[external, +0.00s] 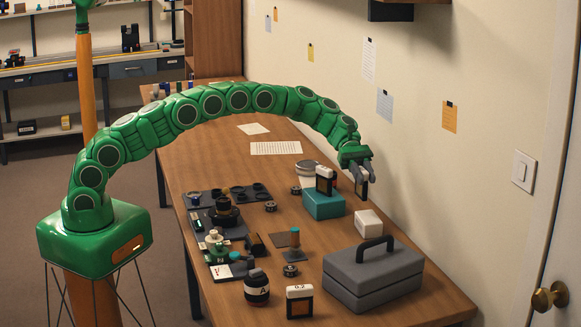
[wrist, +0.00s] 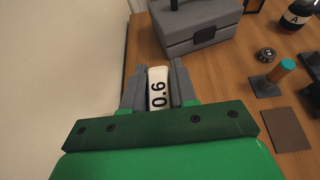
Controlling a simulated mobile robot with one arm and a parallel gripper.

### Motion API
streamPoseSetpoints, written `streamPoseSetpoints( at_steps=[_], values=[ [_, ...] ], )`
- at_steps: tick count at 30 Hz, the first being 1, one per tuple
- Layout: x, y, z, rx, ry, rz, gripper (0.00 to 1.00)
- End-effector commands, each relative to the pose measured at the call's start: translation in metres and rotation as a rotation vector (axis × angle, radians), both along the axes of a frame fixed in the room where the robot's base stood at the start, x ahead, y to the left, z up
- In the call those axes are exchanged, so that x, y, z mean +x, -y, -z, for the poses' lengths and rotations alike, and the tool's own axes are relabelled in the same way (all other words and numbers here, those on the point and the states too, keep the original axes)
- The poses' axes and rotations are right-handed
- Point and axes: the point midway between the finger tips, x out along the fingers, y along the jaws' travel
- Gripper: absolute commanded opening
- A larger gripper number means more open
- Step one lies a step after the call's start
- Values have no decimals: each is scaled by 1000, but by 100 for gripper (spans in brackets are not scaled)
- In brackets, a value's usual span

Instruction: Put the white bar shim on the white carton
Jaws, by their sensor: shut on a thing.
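My gripper (external: 363,176) is shut on a shim with a white top (wrist: 158,88) marked 0.6. In the external view this held shim (external: 362,186) hangs below the fingers, partly covered by them. It is held upright in the air, towards the wall. The white carton (external: 368,223) stands on the table between the teal box and the grey toolbox, with nothing on top. The gripper appears above and behind it. The carton does not show in the wrist view.
A similar shim (external: 325,181) stands on the teal box (external: 323,205). Another, marked 0.2 (external: 299,302), stands at the table's front. Several lens parts and a dark tray crowd the left side.

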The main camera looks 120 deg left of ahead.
Motion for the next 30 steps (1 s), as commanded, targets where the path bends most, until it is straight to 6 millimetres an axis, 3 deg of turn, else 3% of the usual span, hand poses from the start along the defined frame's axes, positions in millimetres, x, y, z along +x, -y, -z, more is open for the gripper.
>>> streamPoseSetpoints(
  at_steps=[10, 23, 30],
  values=[
    [16, -10, 24, -1, -1, 0, 0],
    [24, -15, 32, 1, 3, -1, 0],
    [24, -16, 60, -1, 0, -3, 0]
  ],
)
